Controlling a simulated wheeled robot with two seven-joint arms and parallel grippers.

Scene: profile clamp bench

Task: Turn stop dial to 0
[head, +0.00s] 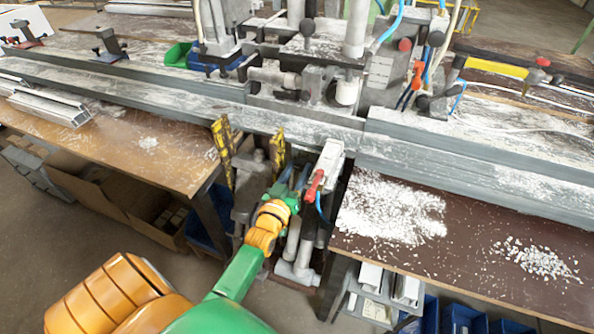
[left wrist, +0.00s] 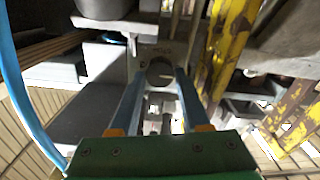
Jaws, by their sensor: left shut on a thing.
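My left gripper (head: 291,176) reaches in to the front of the machine in the middle of the head view. In the left wrist view its two blue-grey fingers (left wrist: 164,80) are closed on the sides of a dark round knob, the stop dial (left wrist: 160,71). The dial sits on a pale plate with small marks above it, too blurred to read. Its pointer setting cannot be told. In the head view the gripper and machine parts hide the dial. My right gripper is in neither view.
Worn yellow posts (head: 224,150) stand close left of my gripper. A white block with a red lever (head: 315,184) is close on the right, with a blue hose. A long grey rail (head: 440,165) runs behind. White chips (head: 390,210) lie on the right bench top.

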